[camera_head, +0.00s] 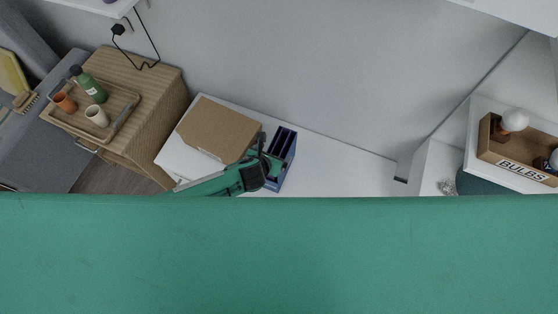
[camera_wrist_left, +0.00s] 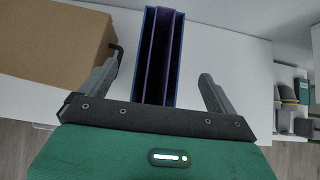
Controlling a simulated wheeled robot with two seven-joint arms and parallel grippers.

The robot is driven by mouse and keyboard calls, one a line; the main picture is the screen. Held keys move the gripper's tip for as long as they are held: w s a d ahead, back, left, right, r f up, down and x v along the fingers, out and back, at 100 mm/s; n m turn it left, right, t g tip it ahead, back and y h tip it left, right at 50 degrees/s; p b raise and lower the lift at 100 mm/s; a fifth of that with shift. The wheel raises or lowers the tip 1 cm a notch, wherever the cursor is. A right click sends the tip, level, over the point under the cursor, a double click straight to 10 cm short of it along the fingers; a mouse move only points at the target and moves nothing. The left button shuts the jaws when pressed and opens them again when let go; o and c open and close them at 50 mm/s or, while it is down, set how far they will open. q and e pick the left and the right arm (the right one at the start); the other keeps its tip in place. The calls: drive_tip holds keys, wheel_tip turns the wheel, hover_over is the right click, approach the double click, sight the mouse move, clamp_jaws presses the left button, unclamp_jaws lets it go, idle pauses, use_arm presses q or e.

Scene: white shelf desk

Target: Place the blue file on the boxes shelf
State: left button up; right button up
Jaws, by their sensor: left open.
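The blue file (camera_head: 289,143) is an upright open-topped holder with purple inner dividers, standing on the white desk (camera_head: 340,165) right of a cardboard box. In the left wrist view the blue file (camera_wrist_left: 176,60) lies ahead, between the lines of the two fingers. My left gripper (camera_head: 270,162) is open and empty at the file's near left side, partly covering it. Its fingers also show in the left wrist view (camera_wrist_left: 158,75), apart from each other with a gap on both sides of the file. My right gripper is not in view. I cannot tell which shelf is the boxes shelf.
The closed cardboard box (camera_head: 218,129) sits close left of the file. A wooden box labelled BULBS (camera_head: 515,158) stands on a white shelf at right. A wooden cabinet (camera_head: 150,105) with a tray (camera_head: 75,118) stands at left. The desk right of the file is clear.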

use_arm(q)
drive_tip(key=x, duration=0.7)
drive_tip(key=shift+f, duration=0.45)
drive_tip(key=shift+s+a, duration=0.1)
drive_tip(key=shift+a, duration=0.05)
drive_tip(key=shift+c, duration=0.4)
drive_tip(key=c, duration=1.4)
drive_tip(key=shift+r, duration=0.1)
drive_tip(key=shift+c, duration=0.9)
drive_tip(key=shift+r, duration=0.1)
